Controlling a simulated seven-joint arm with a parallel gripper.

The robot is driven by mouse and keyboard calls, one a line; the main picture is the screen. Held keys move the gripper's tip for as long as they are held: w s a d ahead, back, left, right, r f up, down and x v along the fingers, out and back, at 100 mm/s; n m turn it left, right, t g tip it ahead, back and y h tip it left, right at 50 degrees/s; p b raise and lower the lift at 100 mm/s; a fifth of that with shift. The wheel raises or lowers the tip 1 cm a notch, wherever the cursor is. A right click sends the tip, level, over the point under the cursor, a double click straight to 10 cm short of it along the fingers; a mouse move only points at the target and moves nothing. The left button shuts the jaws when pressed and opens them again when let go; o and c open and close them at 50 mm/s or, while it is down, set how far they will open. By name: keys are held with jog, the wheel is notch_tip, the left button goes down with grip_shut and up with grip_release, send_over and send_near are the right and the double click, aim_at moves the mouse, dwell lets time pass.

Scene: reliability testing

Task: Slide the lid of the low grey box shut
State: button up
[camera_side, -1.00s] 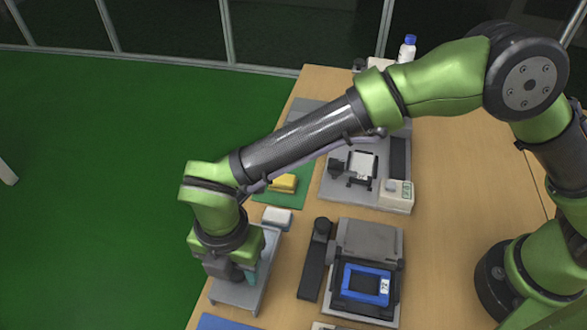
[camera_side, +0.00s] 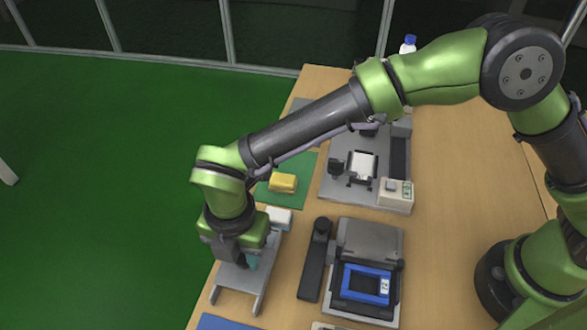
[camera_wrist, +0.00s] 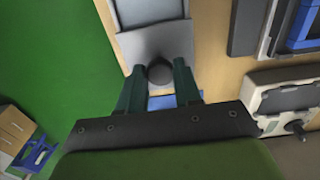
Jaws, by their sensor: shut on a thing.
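The low grey box (camera_side: 262,285) lies along the left edge of the table, partly under my gripper. Its grey lid (camera_wrist: 145,45) shows in the wrist view as a flat plate with a dark round knob (camera_wrist: 160,73). My gripper (camera_side: 246,263) points down over the box. In the wrist view its teal fingers (camera_wrist: 160,82) stand on either side of the knob, shut on it. In the side view the knob and much of the lid are hidden by my gripper.
A white block (camera_side: 279,217) is at the box's far end. A yellow block (camera_side: 283,182) lies on a green mat (camera_side: 292,199) beyond. A dark bar (camera_side: 314,265) and a device with a blue frame (camera_side: 367,284) stand to the right. A blue mat (camera_side: 222,323) is nearer.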

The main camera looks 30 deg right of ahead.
jog(key=shift+w+d, duration=2)
jog(key=o, duration=0.6)
jog(key=shift+c, duration=0.2)
jog(key=shift+r, duration=0.15)
notch_tip(320, 180, up, 5)
jog(key=shift+f, duration=0.1)
